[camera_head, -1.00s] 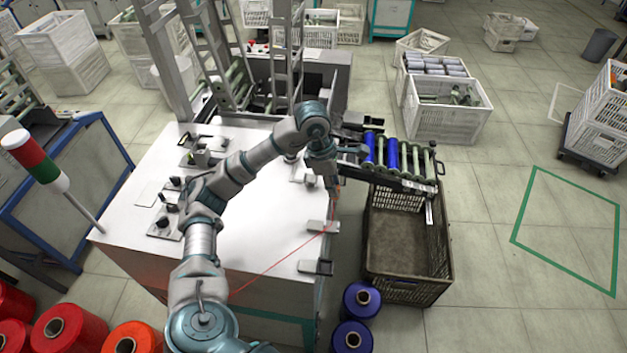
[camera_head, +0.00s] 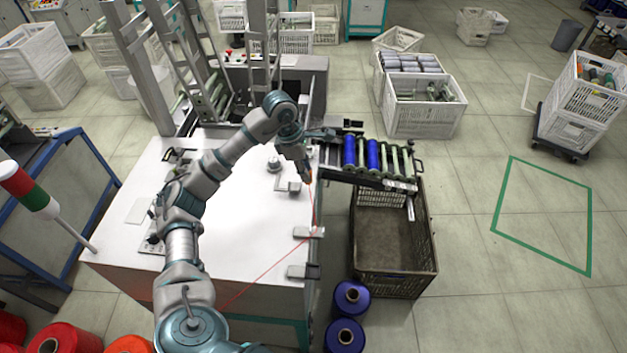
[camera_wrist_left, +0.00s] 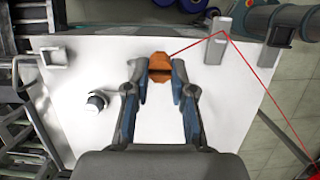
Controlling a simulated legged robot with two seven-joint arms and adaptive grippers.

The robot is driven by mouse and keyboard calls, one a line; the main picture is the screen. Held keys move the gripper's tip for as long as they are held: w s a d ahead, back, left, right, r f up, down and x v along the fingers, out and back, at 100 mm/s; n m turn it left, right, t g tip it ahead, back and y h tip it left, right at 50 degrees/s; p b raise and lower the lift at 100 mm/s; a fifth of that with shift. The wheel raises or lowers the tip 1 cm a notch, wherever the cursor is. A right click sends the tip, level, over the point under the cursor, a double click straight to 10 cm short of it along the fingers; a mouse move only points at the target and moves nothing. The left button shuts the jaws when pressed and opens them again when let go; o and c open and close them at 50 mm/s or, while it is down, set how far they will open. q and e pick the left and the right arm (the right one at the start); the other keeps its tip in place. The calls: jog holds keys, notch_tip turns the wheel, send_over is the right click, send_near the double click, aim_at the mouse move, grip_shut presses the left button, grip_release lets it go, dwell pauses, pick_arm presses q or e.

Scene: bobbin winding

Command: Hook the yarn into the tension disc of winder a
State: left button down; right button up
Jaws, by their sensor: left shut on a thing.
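My left gripper (camera_head: 308,177) is over the back right edge of the white table (camera_head: 215,235). In the left wrist view its fingers (camera_wrist_left: 159,75) are shut on a small orange piece (camera_wrist_left: 159,60). The thin red yarn (camera_head: 270,268) runs from this piece to a metal bracket guide (camera_head: 305,232), bends there and goes down left. In the wrist view the yarn (camera_wrist_left: 265,88) bends at the guide (camera_wrist_left: 218,42). A small round knob-like part (camera_head: 273,164), possibly the tension disc, stands left of the gripper; it also shows in the wrist view (camera_wrist_left: 97,102). My right gripper is out of view.
Another bracket (camera_head: 303,271) sits at the table's front right edge. A roller rack (camera_head: 380,160) with blue bobbins stands right of the gripper, above a dark crate (camera_head: 395,245). Blue yarn cones (camera_head: 350,298) and red cones (camera_head: 65,338) stand on the floor.

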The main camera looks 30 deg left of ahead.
pick_arm(q)
jog(key=w+a+r+p, duration=0.2)
jog(key=a+r+p, duration=0.15)
jog(key=a, duration=0.25)
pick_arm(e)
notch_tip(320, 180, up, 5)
pick_arm(q)
notch_tip(320, 180, down, 8)
jog(key=b, duration=0.6)
jog(key=shift+s+a+r, duration=0.1)
jog(key=shift+r, duration=0.05)
jog(key=shift+r+p, duration=0.3)
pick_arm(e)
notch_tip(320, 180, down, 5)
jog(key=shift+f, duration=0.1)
pick_arm(q)
jog(key=shift+s, duration=0.1)
jog(key=shift+f, duration=0.35)
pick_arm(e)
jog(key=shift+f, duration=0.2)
pick_arm(q)
jog(key=shift+f+b, duration=1.1)
jog(key=shift+f, duration=0.55)
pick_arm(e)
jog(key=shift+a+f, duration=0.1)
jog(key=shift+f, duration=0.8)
